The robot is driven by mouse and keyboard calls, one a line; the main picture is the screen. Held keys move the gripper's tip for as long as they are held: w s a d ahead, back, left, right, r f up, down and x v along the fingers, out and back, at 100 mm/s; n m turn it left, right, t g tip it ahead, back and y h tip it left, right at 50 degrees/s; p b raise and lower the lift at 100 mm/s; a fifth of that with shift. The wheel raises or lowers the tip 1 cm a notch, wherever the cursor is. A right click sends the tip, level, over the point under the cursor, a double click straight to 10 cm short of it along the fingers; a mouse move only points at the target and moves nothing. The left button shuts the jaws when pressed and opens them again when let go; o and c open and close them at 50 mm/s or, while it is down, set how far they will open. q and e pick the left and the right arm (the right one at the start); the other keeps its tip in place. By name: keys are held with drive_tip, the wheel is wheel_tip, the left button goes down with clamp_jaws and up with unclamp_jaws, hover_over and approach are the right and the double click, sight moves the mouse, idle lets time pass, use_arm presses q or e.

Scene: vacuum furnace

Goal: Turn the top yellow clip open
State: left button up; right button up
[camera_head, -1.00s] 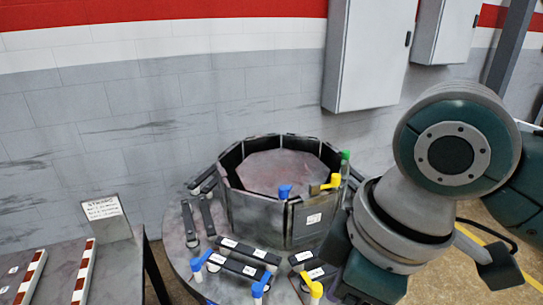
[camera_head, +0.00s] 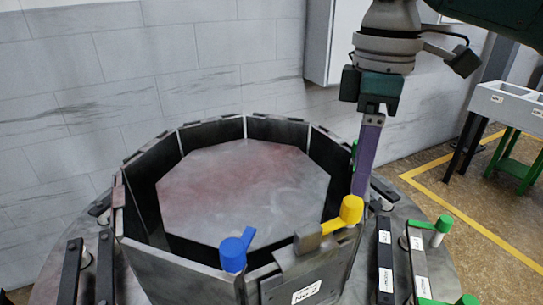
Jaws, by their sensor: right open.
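The top yellow clip (camera_head: 347,212) sits on the upper rim of the dark furnace ring, at its front right. Its thick yellow end is at the right and its flatter arm runs left to a metal bracket (camera_head: 307,238). My right gripper (camera_head: 363,190) comes down from the upper right, with a long purple finger pointing down. Its tip is just behind and right of the clip's yellow end. I cannot tell whether they touch. The gripper is open with nothing seen in it; the other finger is not clearly seen. My left gripper is out of view.
A blue clip (camera_head: 235,250) stands on the rim left of the yellow one. A green clip (camera_head: 355,150) is partly hidden behind my finger. Dark labelled bars (camera_head: 385,262) and green-handled clips (camera_head: 435,230) lie on the round table at right.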

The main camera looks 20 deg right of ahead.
sight(353, 201)
wheel_tip(353, 201, down, 8)
drive_tip(key=shift+s+f, duration=0.1)
drive_tip(key=shift+c, duration=0.3)
clamp_jaws()
idle(0.4)
